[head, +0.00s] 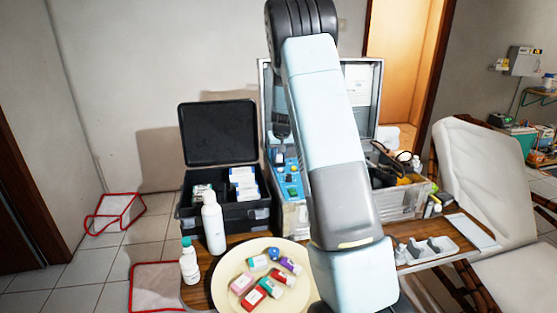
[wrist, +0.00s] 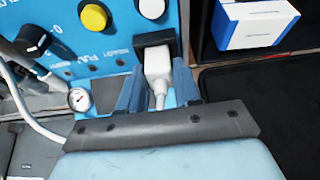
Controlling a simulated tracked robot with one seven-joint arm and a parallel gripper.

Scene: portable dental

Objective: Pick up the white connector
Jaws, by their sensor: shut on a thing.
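The white connector (wrist: 157,62) shows in the wrist view at the black socket (wrist: 168,39) on the blue control panel (wrist: 110,55). A white cable runs down from it. My gripper (wrist: 158,82) has its two blue fingers on either side of the connector and is shut on it. The connector's upper end meets the socket; how deep it sits I cannot tell. In the head view the blue panel (head: 291,187) stands in the open case, and my arm hides part of it. I cannot make out the connector there.
The panel carries a yellow button (wrist: 93,17), a white button (wrist: 151,8), a black knob (wrist: 32,40) and a gauge (wrist: 79,99). A black case (head: 220,212) with boxes, a white bottle (head: 213,228) and a round plate (head: 226,278) with small colored boxes stand left of my arm.

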